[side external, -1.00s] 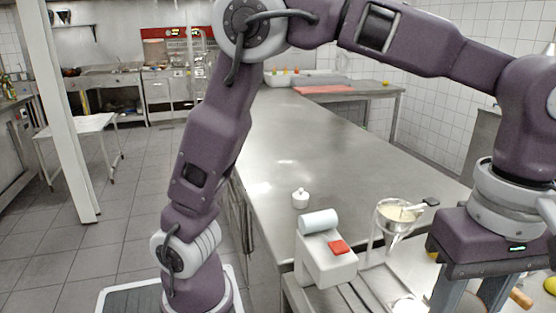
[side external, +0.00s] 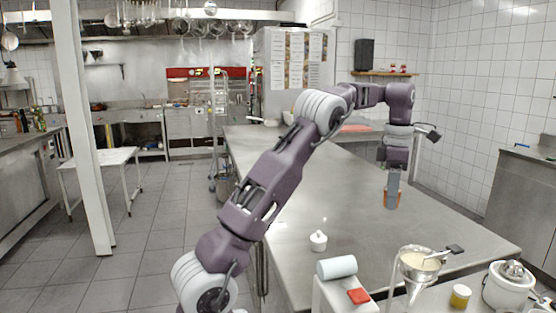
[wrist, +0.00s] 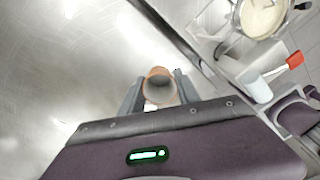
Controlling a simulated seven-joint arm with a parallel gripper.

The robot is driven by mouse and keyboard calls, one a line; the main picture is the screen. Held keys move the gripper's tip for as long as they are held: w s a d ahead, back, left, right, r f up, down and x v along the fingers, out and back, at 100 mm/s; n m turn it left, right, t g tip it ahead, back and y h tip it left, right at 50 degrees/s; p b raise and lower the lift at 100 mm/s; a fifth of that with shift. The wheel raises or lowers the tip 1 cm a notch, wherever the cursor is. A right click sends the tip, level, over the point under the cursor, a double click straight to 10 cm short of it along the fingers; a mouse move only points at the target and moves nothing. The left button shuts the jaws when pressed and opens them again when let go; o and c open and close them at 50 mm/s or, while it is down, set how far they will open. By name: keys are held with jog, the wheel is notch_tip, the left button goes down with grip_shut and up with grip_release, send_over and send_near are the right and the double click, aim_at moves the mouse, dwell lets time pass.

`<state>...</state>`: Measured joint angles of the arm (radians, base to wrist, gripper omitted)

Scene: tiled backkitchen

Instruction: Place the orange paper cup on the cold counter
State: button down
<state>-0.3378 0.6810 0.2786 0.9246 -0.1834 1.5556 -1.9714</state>
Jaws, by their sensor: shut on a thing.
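The orange paper cup (side external: 391,200) is held upright at the steel counter (side external: 340,205), towards its right side; I cannot tell whether its base touches the top. My gripper (side external: 393,187) points down and is shut on the cup. In the wrist view the cup (wrist: 159,84) sits between the two fingers of my gripper (wrist: 160,92), its open mouth towards the camera. Which surface is the cold counter is not labelled in view.
A small white lidded pot (side external: 318,241) stands on the counter near its front left. The middle is clear.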

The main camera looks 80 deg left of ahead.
jog(key=s+a+n, duration=0.3)
jog(key=a, duration=0.7)
notch_tip(320, 180, down, 21)
jog(key=shift+d+f, duration=0.15)
jog(key=shift+f, duration=0.05)
jog(key=c, duration=0.9)
grip_release()
jog(key=shift+f, duration=0.1)
